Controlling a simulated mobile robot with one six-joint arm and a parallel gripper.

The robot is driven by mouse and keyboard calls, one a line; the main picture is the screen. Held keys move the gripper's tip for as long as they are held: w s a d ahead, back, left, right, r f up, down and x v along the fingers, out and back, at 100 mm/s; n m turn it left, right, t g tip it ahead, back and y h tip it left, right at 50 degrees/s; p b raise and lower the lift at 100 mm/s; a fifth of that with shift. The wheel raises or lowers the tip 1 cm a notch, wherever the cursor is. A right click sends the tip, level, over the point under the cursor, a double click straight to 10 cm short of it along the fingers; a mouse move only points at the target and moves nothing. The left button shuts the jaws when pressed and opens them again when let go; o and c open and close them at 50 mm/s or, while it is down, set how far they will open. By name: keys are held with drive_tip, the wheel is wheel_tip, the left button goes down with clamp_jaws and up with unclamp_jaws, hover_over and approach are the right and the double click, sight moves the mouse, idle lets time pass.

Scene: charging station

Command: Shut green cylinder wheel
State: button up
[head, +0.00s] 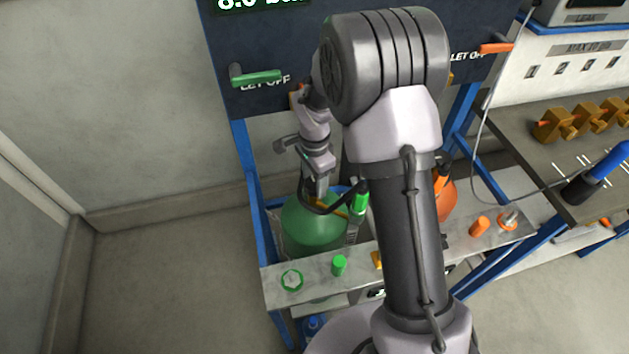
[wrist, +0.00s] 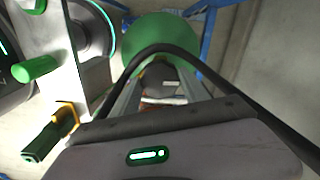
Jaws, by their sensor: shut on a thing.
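The green cylinder (head: 312,228) stands behind the metal shelf, below the dark panel. Its rounded green body also shows in the wrist view (wrist: 150,35). My gripper (head: 320,192) points down at the top of the cylinder. In the wrist view my gripper (wrist: 160,92) has its two fingers on either side of a small brownish and grey part at the cylinder's top. I take this part to be the wheel (wrist: 158,76). The fingers and a black cable hide most of it, and I cannot tell how far it is turned.
A green lever (head: 257,77) and an orange lever (head: 496,47) are on the panel. The shelf (head: 315,284) carries a green ring (head: 291,280), a green cap (head: 339,265) and an orange cap (head: 480,226). An orange cylinder (head: 447,202) stands right, partly behind my arm. Floor at left is clear.

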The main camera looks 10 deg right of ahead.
sight(314, 183)
drive_tip(key=shift+m, duration=0.3)
idle(0.4)
drive_tip(key=o, duration=1.4)
wheel_tip(314, 183, up, 18)
drive_tip(key=p, duration=0.6)
drive_tip(key=shift+f, duration=0.25)
